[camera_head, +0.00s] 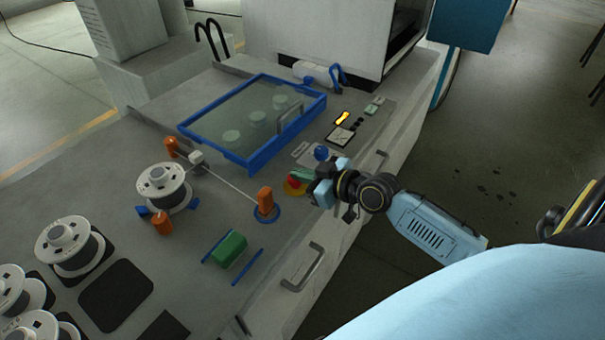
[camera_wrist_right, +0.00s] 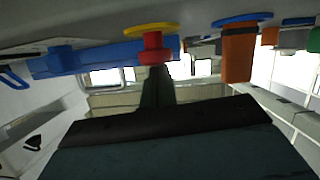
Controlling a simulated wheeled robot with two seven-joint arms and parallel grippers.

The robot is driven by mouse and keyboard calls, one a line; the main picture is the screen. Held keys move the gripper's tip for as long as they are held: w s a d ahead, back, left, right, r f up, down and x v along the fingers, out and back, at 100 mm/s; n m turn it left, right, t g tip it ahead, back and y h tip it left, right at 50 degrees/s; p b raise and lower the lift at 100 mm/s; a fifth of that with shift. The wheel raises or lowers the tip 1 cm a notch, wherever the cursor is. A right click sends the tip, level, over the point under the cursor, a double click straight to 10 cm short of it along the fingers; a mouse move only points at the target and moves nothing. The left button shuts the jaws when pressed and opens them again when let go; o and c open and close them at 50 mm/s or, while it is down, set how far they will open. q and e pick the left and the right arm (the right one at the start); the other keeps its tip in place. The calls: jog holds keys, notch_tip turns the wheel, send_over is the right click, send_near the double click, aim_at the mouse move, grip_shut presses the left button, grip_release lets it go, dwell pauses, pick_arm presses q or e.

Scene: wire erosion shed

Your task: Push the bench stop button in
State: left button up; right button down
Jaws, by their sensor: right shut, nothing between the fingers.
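The stop button is a red knob (camera_head: 292,182) on a yellow round base (camera_head: 289,190), near the front edge of the bench. It also shows in the wrist view, where the red knob (camera_wrist_right: 152,46) hangs upside down below its yellow collar (camera_wrist_right: 152,29). My right gripper (camera_head: 300,175) is shut and empty, its fingers right beside the red knob. In the wrist view the closed fingers (camera_wrist_right: 157,72) reach up to the knob's end. I cannot tell whether they touch it. My left gripper is not in view.
An orange post (camera_head: 265,199) on a blue ring stands left of the button, with a wire running to it. A blue knob (camera_head: 321,152) and a blue-framed glass lid (camera_head: 247,168) lie behind. A green block (camera_head: 231,249) sits nearer, and a drawer handle (camera_head: 304,268) sticks out in front.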

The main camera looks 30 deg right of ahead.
jog(key=shift+s+f, duration=0.25)
jog(key=shift+f, duration=0.45)
jog(key=shift+a+r+p, duration=0.1)
jog(key=shift+r+p, duration=0.5)
jog(key=shift+p, duration=0.1)
jog(key=r+p, duration=0.3)
jog(key=r, duration=0.1)
jog(key=shift+w+a, duration=0.15)
jog(key=shift+w, duration=0.1)
jog(key=v, duration=1)
jog(key=shift+w, duration=0.1)
